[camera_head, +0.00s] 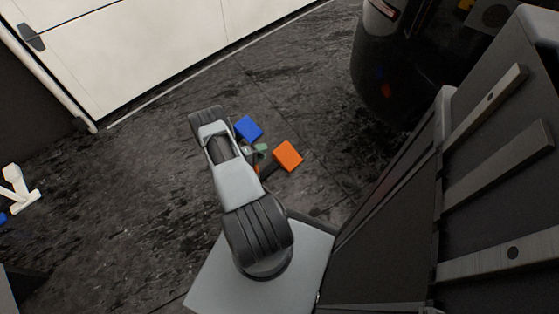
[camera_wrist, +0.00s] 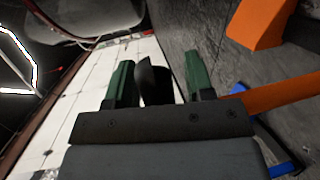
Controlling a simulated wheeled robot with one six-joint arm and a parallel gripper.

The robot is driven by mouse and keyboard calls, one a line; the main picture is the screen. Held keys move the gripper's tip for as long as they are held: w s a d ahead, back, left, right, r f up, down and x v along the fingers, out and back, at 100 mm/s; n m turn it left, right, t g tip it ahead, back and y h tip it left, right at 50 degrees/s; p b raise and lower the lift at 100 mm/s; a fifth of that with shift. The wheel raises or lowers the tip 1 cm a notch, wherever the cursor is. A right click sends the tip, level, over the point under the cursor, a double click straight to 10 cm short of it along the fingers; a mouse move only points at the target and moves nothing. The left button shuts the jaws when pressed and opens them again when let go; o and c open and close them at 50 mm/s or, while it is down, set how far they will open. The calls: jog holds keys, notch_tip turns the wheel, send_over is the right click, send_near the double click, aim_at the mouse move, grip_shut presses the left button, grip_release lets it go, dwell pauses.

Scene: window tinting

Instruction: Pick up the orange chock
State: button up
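An orange block, the chock (camera_head: 288,156), lies on the dark floor in the middle of the head view. In the wrist view an orange block (camera_wrist: 262,22) shows at the upper right, cut off by the edge. My gripper (camera_head: 262,150) is just left of the chock in the head view, partly hidden by my arm. In the wrist view its two green fingers (camera_wrist: 160,78) are apart, and the chock is outside them, to the right. A dark curved thing (camera_wrist: 152,80) shows between the fingers; I cannot tell what it is or whether they touch it.
A blue block (camera_head: 248,128) lies left of and beyond the chock. An orange bar (camera_wrist: 285,92) crosses the right of the wrist view, unidentified. A dark car (camera_head: 395,70) stands at the upper right, a white garage door (camera_head: 150,45) at the back. Floor at left is mostly clear.

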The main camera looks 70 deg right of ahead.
grip_shut()
dwell(1.0)
